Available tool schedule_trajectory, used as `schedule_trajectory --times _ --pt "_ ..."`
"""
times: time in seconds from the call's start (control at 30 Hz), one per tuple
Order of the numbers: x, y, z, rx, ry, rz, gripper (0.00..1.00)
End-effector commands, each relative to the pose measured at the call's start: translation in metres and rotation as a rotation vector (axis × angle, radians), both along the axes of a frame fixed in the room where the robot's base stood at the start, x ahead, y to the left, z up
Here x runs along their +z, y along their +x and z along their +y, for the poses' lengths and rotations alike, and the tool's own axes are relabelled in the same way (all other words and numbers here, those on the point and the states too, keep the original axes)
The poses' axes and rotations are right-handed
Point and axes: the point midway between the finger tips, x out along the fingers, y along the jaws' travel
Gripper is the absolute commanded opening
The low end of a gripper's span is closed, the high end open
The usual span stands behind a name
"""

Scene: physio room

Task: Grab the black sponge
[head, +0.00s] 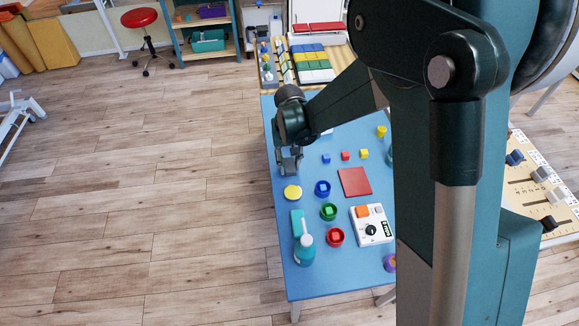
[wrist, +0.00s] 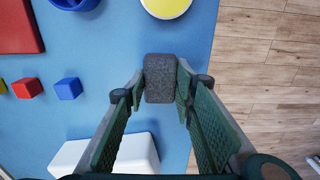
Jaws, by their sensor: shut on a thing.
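The black sponge (wrist: 159,78) is a dark grey, rough block in the wrist view. It sits between the tips of my gripper (wrist: 160,90), with one finger against each side. My gripper is shut on it. In the head view my gripper (head: 289,161) is over the far left part of the blue table (head: 300,275), near its left edge. The sponge cannot be made out clearly there. How high the sponge is above the table cannot be told.
A yellow disc (head: 292,192), a blue bowl (head: 322,188) and a red square (head: 354,182) lie nearby on the table. Small blue (head: 326,158), red (head: 346,156) and yellow (head: 364,154) cubes stand to the right. A white object (wrist: 130,154) lies under my gripper. A teal bottle (head: 304,250) stands nearer.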

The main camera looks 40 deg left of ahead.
Motion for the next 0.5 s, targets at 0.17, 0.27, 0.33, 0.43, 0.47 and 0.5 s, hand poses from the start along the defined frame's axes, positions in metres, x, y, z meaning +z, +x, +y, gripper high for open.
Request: schedule_trajectory --times 0.17,0.27,0.33,0.43,0.47,0.5 --pt "0.001 0.000 0.000 0.000 0.000 0.000 0.18" --pt "0.003 0.000 0.000 0.000 0.000 0.000 0.18" --pt "0.006 0.000 0.000 0.000 0.000 0.000 0.18" --pt "0.015 0.000 0.000 0.000 0.000 0.000 0.18" --pt "0.018 0.000 0.000 0.000 0.000 0.000 0.18" --pt "0.022 0.000 0.000 0.000 0.000 0.000 0.18"
